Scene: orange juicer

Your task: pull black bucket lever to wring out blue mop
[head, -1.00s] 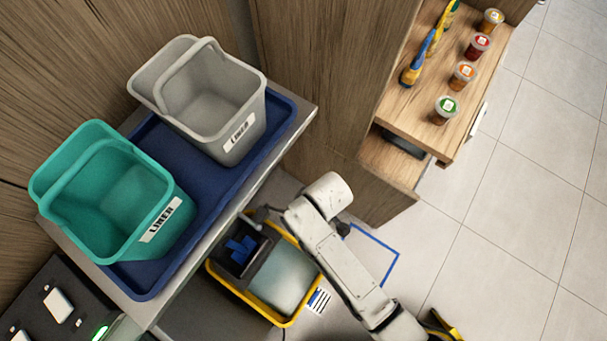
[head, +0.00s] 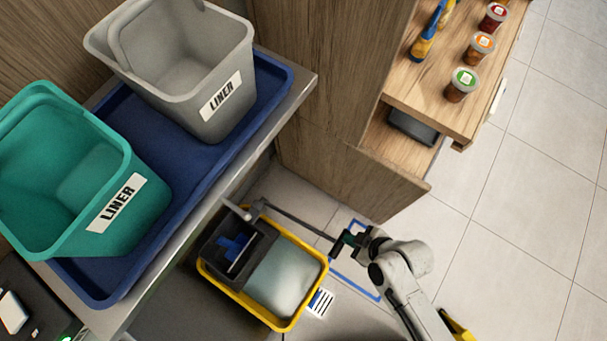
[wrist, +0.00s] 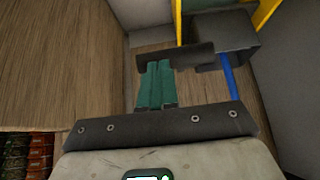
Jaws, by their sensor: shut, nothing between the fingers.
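The yellow bucket (head: 284,326) stands on the floor below the counter, with grey water inside. Its black wringer (head: 225,262) sits at the left end, with the blue mop (head: 234,250) in it. A thin dark lever (head: 300,221) runs from near the wringer's back towards the right. My gripper (head: 341,241) is shut and empty, close to the lever's right end; I cannot tell if they touch. In the wrist view my green fingers (wrist: 155,85) are together, and a dark bar (wrist: 178,57) lies across their tips.
A grey liner bin (head: 190,100) and a green liner bin (head: 120,210) stand on a blue tray (head: 190,185) above the bucket. A wooden cabinet (head: 340,160) is behind my gripper. Blue tape (head: 352,286) marks the floor. Tiles to the right are clear.

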